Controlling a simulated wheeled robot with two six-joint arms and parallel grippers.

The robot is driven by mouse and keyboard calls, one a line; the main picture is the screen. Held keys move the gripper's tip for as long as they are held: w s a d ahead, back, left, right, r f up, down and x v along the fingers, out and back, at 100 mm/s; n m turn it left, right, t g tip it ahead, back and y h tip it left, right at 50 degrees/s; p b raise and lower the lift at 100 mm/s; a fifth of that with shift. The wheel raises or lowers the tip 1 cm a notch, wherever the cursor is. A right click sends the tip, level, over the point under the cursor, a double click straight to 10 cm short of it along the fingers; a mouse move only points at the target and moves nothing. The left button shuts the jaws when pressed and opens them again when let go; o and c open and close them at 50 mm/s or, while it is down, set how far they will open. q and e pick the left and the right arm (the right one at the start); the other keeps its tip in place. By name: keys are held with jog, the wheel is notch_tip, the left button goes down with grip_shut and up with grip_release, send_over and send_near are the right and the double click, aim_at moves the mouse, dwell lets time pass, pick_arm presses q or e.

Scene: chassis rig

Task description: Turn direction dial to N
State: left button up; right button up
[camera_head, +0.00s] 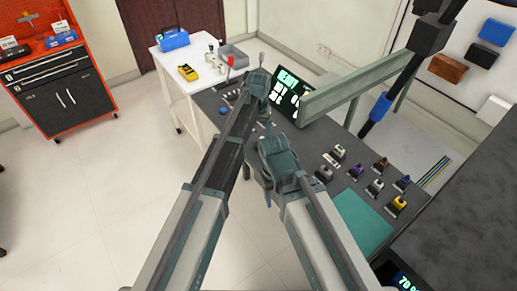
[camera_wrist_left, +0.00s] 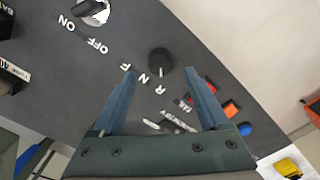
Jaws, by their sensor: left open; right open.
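The direction dial (camera_wrist_left: 160,62) is a round black knob on the dark console, with the white letters F, N and R printed along its lower left side in the left wrist view. In the head view my left gripper (camera_head: 257,92) is over the console's left part and hides the dial. My right gripper (camera_head: 272,172) is open and empty by the console's near edge.
An ON/OFF switch (camera_wrist_left: 91,11) lies up and left of the dial. Red, orange and blue (camera_wrist_left: 245,129) buttons lie to the right. Several coloured switches (camera_head: 380,165) line the console's right part.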

aim_at(259, 144)
pick_arm(q)
notch_tip(259, 144, down, 4)
jog(key=b, duration=0.3)
jog(key=shift+f, duration=0.25)
grip_shut()
jog(key=m, duration=0.4)
jog(key=shift+m, duration=2.3)
